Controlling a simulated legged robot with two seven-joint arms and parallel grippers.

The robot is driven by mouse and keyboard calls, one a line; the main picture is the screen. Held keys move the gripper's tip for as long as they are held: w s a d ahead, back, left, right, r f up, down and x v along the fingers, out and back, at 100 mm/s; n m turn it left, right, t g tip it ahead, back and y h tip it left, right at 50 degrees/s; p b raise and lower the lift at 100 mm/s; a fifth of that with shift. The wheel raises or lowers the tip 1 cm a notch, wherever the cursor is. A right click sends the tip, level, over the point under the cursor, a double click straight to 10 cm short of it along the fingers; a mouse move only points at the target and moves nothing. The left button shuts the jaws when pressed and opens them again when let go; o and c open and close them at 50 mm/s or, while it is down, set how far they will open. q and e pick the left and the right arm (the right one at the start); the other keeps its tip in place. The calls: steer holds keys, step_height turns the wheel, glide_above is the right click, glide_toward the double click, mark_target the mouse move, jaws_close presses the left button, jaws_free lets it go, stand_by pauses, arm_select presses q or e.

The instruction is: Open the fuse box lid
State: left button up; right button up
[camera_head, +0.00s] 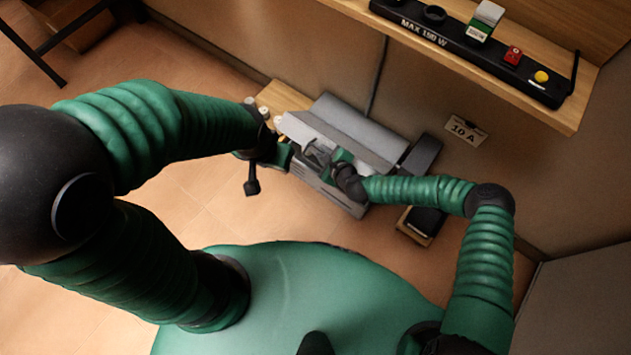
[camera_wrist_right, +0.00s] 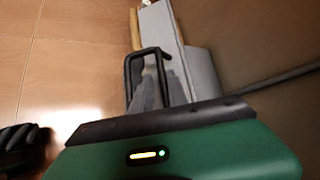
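The grey fuse box (camera_head: 351,197) stands low against the wall in the head view. Its pale grey lid (camera_head: 358,122) lies along the top; I cannot tell whether it is raised at all. My right gripper (camera_head: 320,158) is at the box's near side, by the lid's edge. In the right wrist view, a thin black loop (camera_wrist_right: 148,52) stands beside the grey fingers (camera_wrist_right: 160,92) of this gripper. Whether they grip it is unclear. My left gripper (camera_head: 268,150) is at the box's left end, with its fingers partly hidden.
A wooden shelf (camera_head: 570,122) above carries a black power strip (camera_head: 462,45) with several items. A dark block (camera_head: 424,155) stands right of the box. Open tiled floor (camera_head: 190,65) lies to the left.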

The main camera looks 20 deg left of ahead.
steer(key=s+f+n+t+b, duration=0.1)
steer(key=s+f+t+b, duration=0.1)
steer(key=f+b, duration=0.4)
steer(key=s+a+f+n+t+b, duration=0.1)
steer(key=s+f+n+t+b, duration=0.1)
steer(key=f+b, duration=0.4)
steer(key=shift+a+f+t, duration=0.15)
steer(key=shift+f+t, duration=0.15)
steer(key=shift+t, duration=0.5)
steer(key=shift+w, duration=0.1)
steer(key=shift+c, duration=0.3)
